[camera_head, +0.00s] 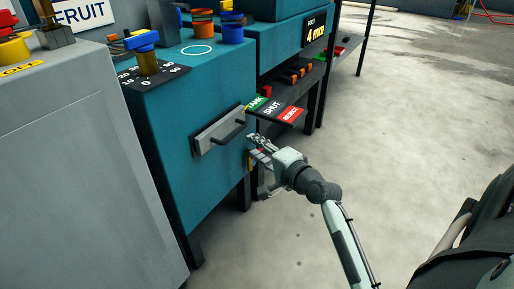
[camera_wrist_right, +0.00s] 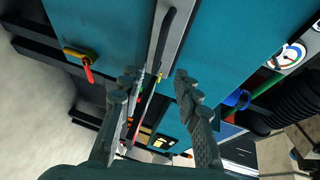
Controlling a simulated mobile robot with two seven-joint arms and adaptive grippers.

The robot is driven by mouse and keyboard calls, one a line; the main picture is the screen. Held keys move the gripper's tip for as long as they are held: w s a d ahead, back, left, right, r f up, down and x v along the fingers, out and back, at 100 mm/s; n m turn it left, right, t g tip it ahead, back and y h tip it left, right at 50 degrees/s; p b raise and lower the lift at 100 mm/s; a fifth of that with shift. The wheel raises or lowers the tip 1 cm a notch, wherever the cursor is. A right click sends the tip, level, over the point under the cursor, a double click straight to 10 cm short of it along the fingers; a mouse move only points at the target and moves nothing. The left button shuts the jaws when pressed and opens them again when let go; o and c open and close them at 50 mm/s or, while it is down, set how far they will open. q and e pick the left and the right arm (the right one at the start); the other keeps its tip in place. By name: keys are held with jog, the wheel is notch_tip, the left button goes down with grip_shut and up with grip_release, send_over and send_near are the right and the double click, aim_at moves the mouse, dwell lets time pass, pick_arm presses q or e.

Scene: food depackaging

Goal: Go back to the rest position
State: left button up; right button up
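My right gripper (camera_head: 257,150) is in front of the teal machine (camera_head: 180,140), close to the right end of its dark handle (camera_head: 228,132) and below the TANK/SHUT/REJECT plate (camera_head: 272,111). In the right wrist view my right gripper (camera_wrist_right: 157,88) has its two fingers apart, with nothing held between them. The grey plate and dark handle (camera_wrist_right: 165,45) run behind the gap between the fingers; I cannot tell whether a finger touches them. A lever with a red grip (camera_wrist_right: 88,74) shows left of the fingers, apart from them. My left gripper is not in view.
A grey cabinet (camera_head: 75,150) with a red knob (camera_head: 10,25) stands at the left. A dial with a blue knob (camera_head: 142,40) and several coloured rings are on the teal top. A dark rack (camera_head: 350,40) stands behind. The concrete floor (camera_head: 420,110) to the right is open.

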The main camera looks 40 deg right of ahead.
dwell(0.3)
